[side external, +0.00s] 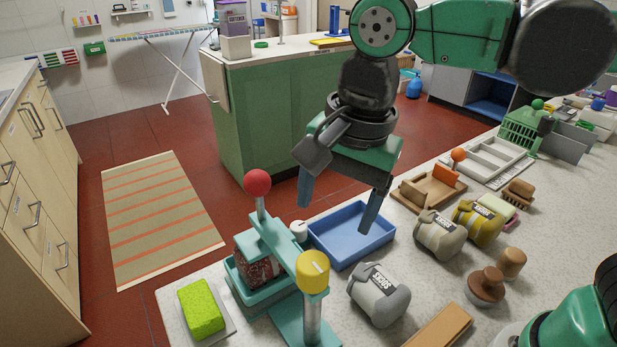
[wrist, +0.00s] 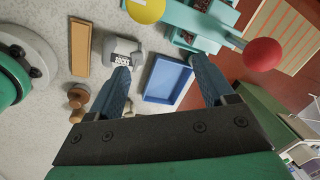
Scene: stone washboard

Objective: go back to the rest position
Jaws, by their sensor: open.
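My gripper (side external: 338,208) hangs above the stone counter with its two blue fingers spread wide and nothing between them. In the side view its fingers are above and around the sides of an empty blue tray (side external: 372,248). In the wrist view my gripper (wrist: 166,82) shows both fingers apart, with the blue tray (wrist: 182,66) lying between and beyond them. The green wrist housing is above the fingers in the side view.
A teal press with a red knob (side external: 257,182) and yellow knob (side external: 312,268) stands left of the tray. Grey sock bundles (side external: 379,294), (side external: 438,234), a yellow bundle (side external: 477,222), a green sponge (side external: 202,307) and wooden pieces (side external: 486,286) lie on the counter.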

